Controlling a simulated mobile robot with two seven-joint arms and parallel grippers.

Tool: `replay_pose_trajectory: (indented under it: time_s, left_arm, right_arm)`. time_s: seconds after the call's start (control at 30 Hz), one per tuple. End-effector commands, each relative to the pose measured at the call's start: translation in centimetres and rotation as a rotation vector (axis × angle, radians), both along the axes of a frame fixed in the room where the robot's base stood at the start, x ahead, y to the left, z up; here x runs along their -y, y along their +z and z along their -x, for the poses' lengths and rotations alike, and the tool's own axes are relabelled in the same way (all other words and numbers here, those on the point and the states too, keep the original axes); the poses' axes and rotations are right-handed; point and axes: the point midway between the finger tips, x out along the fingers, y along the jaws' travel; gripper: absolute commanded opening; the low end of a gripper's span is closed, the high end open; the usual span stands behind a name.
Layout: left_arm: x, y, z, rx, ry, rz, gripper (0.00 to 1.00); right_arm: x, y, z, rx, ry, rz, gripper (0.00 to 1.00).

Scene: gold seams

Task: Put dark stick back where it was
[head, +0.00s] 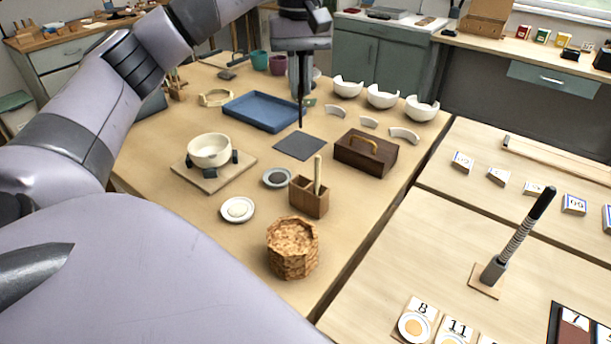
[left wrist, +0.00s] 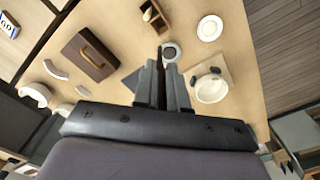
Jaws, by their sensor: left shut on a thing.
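My left gripper (head: 302,84) points down over the back middle of the table in the head view. It is shut on the dark stick (head: 301,112), a thin stick that hangs tip down above the table near the dark square mat (head: 300,147). In the left wrist view the dark stick (left wrist: 159,60) shows thinly between the fingers. A wooden holder (head: 309,200) stands in front, to the right of the small dark-filled dish (head: 277,178). A pale stick (head: 317,172) stands upright in it. The holder also shows in the left wrist view (left wrist: 155,17). My right gripper is out of view.
A blue tray (head: 260,112) lies behind the mat. A brown box with a handle (head: 366,153) stands to the right. A white bowl (head: 209,150) sits on a stand at left. Broken bowls (head: 382,97) line the back right.

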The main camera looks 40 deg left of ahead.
Motion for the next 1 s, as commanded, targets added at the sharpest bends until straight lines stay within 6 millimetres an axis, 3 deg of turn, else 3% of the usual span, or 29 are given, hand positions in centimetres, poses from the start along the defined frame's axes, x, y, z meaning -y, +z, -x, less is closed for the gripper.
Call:
replay_pose_trajectory:
  time_s: [0.17,0.3,0.6,1.0]
  left_arm:
    - [0.0,-2.8,0.0,-0.005,0.002,0.002,0.00]
    - [-0.1,-6.3,0.1,-0.008,0.002,0.000,0.00]
    - [-0.1,-13.4,0.1,-0.006,0.003,0.000,0.00]
    - [-0.1,-18.3,0.1,-0.005,0.002,0.000,0.00]
  right_arm:
    - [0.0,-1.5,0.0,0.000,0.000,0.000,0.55]
    - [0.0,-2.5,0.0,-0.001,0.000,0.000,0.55]
    - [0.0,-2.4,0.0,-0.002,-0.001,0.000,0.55]
    - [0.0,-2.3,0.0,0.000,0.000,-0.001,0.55]
